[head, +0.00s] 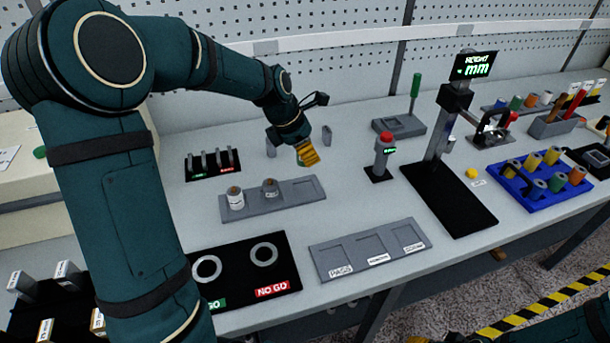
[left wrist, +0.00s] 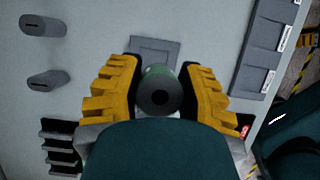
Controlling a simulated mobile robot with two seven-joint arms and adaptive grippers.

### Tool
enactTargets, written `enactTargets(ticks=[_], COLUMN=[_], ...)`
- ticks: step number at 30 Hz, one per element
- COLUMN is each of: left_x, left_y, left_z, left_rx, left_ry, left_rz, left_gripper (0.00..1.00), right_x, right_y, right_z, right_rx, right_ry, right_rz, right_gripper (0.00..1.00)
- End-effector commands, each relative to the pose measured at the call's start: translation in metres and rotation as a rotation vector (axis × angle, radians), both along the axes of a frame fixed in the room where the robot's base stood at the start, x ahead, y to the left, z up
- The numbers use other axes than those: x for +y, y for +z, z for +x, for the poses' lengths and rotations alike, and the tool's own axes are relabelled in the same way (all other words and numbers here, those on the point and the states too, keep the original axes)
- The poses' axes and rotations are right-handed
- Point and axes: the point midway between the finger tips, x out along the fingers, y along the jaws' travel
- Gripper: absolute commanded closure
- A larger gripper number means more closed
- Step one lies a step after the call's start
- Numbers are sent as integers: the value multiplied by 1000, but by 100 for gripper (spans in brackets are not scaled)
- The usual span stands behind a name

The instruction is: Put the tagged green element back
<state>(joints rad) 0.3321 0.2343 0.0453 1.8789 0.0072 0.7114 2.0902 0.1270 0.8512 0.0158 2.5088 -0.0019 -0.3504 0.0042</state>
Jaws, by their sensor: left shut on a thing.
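My left gripper (head: 308,153) is shut on a green element and holds it above the table, behind the grey three-recess tray (head: 248,207). In the left wrist view the green element (left wrist: 158,90), with a dark hole in its end, sits between the yellow fingers of this gripper (left wrist: 158,95). No tag shows on it. The tray's left and middle recesses hold pale, brown-topped elements (head: 236,199) (head: 270,188); its right recess is empty. In the left wrist view a grey tray end (left wrist: 153,45) shows just beyond the element. Only yellow bits of my right gripper (head: 445,339) show at the bottom edge.
The GO / NO GO board (head: 238,284) and a labelled three-bay tray (head: 340,269) lie in front. A red-topped post (head: 382,155) and height gauge (head: 440,140) stand right. A blue rack (head: 530,203) holds several coloured elements. Small grey blocks (head: 327,136) stand behind.

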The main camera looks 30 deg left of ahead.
Motion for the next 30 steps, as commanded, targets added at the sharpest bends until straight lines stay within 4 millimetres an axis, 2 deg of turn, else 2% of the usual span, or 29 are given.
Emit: enactTargets(ticks=[5,12,20,26,30], left_x=[0,0,0,0,0], left_y=[-9,-52,-71,-98,-101], left_z=[0,-1,0,-1,0], left_rx=[2,2,1,2,-1], left_ry=[-1,0,1,-1,-1], left_rz=[-1,-1,-1,-1,0], left_gripper=[100,100,100,100,100], right_x=[0,-1,-1,-1,-1], right_y=[-3,-16,-21,-29,-29], right_z=[0,2,4,5,5], right_rx=[0,-5,-9,-13,-14], right_ry=[0,-2,-2,-3,-3], right_rz=[0,-2,-2,-3,-3], right_gripper=[53,53,53,53,53])
